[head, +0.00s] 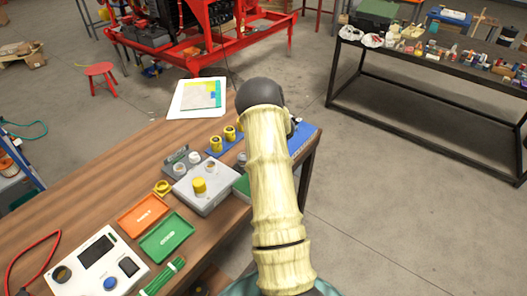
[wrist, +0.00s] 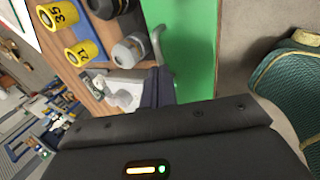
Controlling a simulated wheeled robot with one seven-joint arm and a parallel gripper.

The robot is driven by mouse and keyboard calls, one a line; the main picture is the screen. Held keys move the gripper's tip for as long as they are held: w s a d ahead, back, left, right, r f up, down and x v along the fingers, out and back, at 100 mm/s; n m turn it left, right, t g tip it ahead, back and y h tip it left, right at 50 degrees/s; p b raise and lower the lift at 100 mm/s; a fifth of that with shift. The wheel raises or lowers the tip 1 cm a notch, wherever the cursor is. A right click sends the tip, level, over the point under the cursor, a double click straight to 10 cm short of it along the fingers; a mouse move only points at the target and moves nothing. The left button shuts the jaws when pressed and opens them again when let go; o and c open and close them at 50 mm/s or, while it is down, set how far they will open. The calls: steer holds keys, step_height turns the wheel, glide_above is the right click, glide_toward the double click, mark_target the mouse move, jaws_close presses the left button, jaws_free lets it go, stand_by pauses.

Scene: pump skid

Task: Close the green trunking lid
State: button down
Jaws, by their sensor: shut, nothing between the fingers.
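A green panel, which looks like the trunking lid (wrist: 192,45), fills the upper middle of the wrist view. A sliver of green (head: 241,186) shows in the head view beside the grey box, at the table's right edge; my arm hides the rest. How far the lid is open I cannot tell. My gripper (wrist: 160,86) is shut and empty, its dark fingers at the lid's left edge in the wrist view. Whether they touch it is unclear. My arm hides the gripper in the head view.
Yellow numbered cylinders (wrist: 83,52) and a grey round part (wrist: 128,50) stand close left of the fingers. A grey box (head: 207,188), an orange tray (head: 143,214) and a green tray (head: 167,238) are on the wooden table. Floor lies open to the right.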

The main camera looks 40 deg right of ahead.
steer(key=shift+w+a+f+p, duration=0.2)
steer(key=shift+w+f+p, duration=0.45)
steer(key=shift+p, duration=0.25)
step_height(320, 180, up, 14)
steer(key=s+d+p, duration=0.1)
steer(key=s, duration=0.1)
steer(key=shift+s, duration=0.25)
stand_by(0.5)
